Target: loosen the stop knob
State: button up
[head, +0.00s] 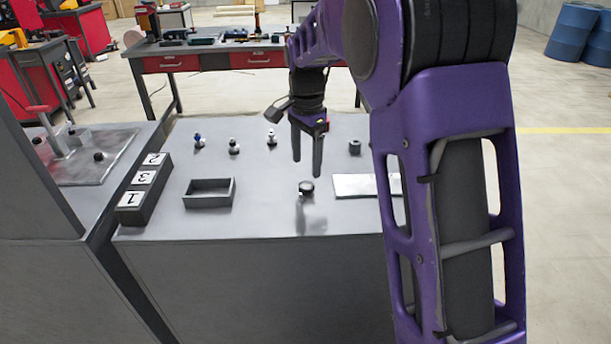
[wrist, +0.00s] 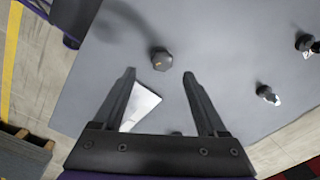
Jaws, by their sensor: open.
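A dark round knob (head: 305,188) stands on the grey table top, near its front middle. It also shows in the wrist view (wrist: 161,60), just past the fingertips and roughly in line with the gap between them. My gripper (head: 307,168) is open and empty, pointing down above the table behind the dark knob. In the wrist view its two fingers (wrist: 159,74) are wide apart, with nothing between them at the tips.
A white plate (head: 352,185) lies right of the knob, with a dark cylinder (head: 355,147) behind it. An open grey tray (head: 209,193) and a numbered block (head: 144,190) are at left. Several small pegs (head: 234,146) stand at the back.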

aim_at(306, 185)
jog(key=f, duration=0.6)
jog(key=shift+w+f+b, duration=0.2)
jog(key=shift+f+b, duration=0.15)
jog(key=shift+c, duration=0.2)
grip_shut()
